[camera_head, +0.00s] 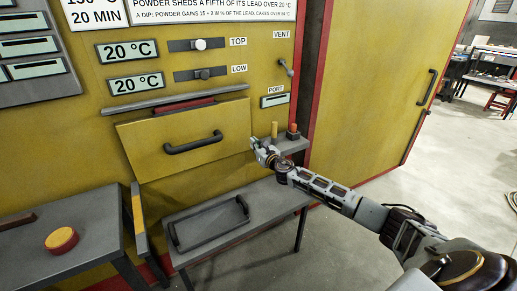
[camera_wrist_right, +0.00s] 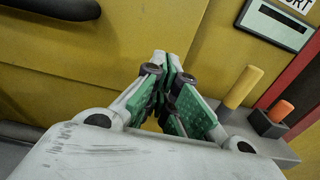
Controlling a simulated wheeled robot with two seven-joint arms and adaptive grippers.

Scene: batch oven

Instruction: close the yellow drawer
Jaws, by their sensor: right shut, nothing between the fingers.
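The yellow drawer (camera_head: 135,140) has a yellow front with a dark bar handle (camera_head: 193,143). Its front stands out from the yellow oven wall, with a gap and a dark red strip showing above its top edge. In the right wrist view the yellow front (camera_wrist_right: 130,35) fills the upper left, with part of the dark handle (camera_wrist_right: 62,7) at the top. My right gripper (camera_head: 257,146) is just right of the drawer front's right edge. In the right wrist view its fingers (camera_wrist_right: 165,62) are shut and empty. I cannot tell whether they touch the front. My left gripper is out of view.
A grey shelf (camera_head: 293,145) with a yellow peg (camera_head: 274,130) and an orange-topped block (camera_head: 293,132) is close beside my right gripper. A low grey bench (camera_head: 275,200) holds a dark frame (camera_head: 210,223). A side table (camera_head: 85,225) at left carries a yellow-red disc (camera_head: 62,240).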

